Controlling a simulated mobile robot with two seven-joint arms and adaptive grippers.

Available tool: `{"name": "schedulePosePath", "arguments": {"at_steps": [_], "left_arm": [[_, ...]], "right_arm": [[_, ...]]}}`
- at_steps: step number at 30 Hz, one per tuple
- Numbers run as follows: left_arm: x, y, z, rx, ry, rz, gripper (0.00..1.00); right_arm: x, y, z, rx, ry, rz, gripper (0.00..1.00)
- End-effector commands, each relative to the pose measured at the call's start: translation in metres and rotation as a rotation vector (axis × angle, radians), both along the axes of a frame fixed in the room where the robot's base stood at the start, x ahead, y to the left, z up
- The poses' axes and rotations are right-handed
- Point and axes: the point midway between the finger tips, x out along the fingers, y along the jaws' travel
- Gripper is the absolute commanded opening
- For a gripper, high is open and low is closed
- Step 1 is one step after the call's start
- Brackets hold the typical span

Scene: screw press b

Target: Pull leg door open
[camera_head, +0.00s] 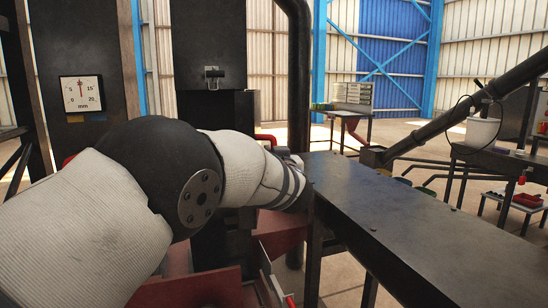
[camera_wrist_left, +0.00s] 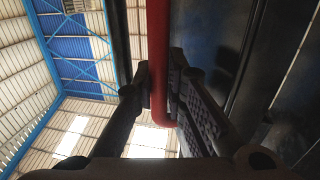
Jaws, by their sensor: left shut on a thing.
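In the left wrist view a red bar-shaped handle (camera_wrist_left: 158,40) runs down between the fingers of my left gripper (camera_wrist_left: 162,92). The gripper is shut on the red handle, with one finger on each side of it. A dark panel (camera_wrist_left: 215,35) stands beside the handle on the right; I cannot tell whether it is the leg door or how far open it is. In the head view my left arm reaches across the middle and hides its gripper and the handle. My right gripper is in neither view.
A long dark beam or bench top (camera_head: 400,220) runs from the centre to the lower right, close beside my left wrist. A dial gauge (camera_head: 81,93) is on the dark press column at left. Red sloped panels (camera_head: 283,230) lie below my arm. A table (camera_head: 500,160) stands far right.

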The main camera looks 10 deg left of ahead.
Motion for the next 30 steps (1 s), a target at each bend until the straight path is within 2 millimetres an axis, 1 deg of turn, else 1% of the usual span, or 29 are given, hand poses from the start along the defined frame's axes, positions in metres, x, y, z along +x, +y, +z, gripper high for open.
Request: {"name": "schedulePosePath", "arguments": {"at_steps": [1,4,5,6,14,17,20,27,30], "left_arm": [[0.000,0.000,-0.003,0.001,0.004,0.001,0.00],[0.000,0.001,-0.003,0.001,0.004,0.001,0.00],[0.000,0.001,-0.003,0.001,0.004,0.001,0.14],[0.000,0.001,-0.003,0.001,0.004,0.001,0.21],[0.000,0.001,-0.001,0.000,0.002,0.000,0.21],[-0.004,-0.002,-0.001,0.001,0.003,0.000,0.21],[-0.019,-0.007,0.000,0.003,0.003,-0.001,0.21],[-0.079,-0.028,0.000,0.003,0.002,-0.002,0.21],[-0.098,-0.034,-0.001,0.000,0.002,0.001,0.21]], "right_arm": [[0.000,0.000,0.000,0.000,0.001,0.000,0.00],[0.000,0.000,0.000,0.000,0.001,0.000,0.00],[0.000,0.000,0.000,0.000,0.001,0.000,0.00],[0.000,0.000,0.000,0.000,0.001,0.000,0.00],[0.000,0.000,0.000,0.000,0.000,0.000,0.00],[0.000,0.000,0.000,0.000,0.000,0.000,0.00],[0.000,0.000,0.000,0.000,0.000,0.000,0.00],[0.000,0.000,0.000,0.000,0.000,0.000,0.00],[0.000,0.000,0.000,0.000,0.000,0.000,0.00]]}}
